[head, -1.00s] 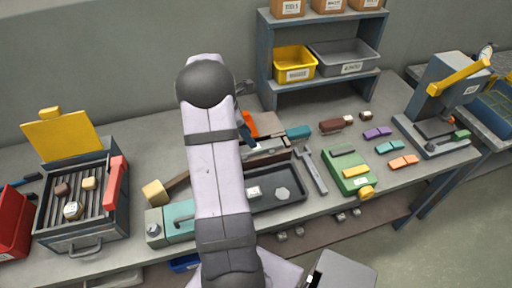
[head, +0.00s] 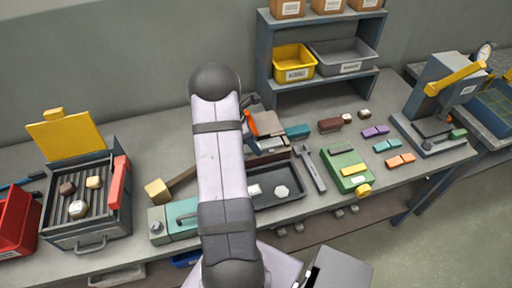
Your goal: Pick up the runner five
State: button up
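No label that I can read marks any piece as runner five, so I cannot tell which thing it is. Small coloured pieces lie on the right of the bench: a purple one (head: 375,132), a teal one (head: 387,146) and an orange one (head: 401,160). Several small lumps sit on the grill (head: 98,197) of the open box at the left. My arm crosses the middle of the view and covers part of the bench. My gripper is hidden behind it, and no fingertips can be made out.
A dark tray (head: 289,189) holds small pale pieces. A grey wrench (head: 312,170) and a green block (head: 347,168) lie right of it. A mallet (head: 158,190) lies left of my arm. A shelf with a yellow bin (head: 294,62) stands behind. A press (head: 437,95) stands at the right.

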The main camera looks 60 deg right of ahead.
jog(key=c, duration=0.9)
jog(key=shift+c, duration=0.2)
notch_tip(320, 180, up, 10)
jog(key=b, duration=0.2)
jog(key=shift+b, duration=0.35)
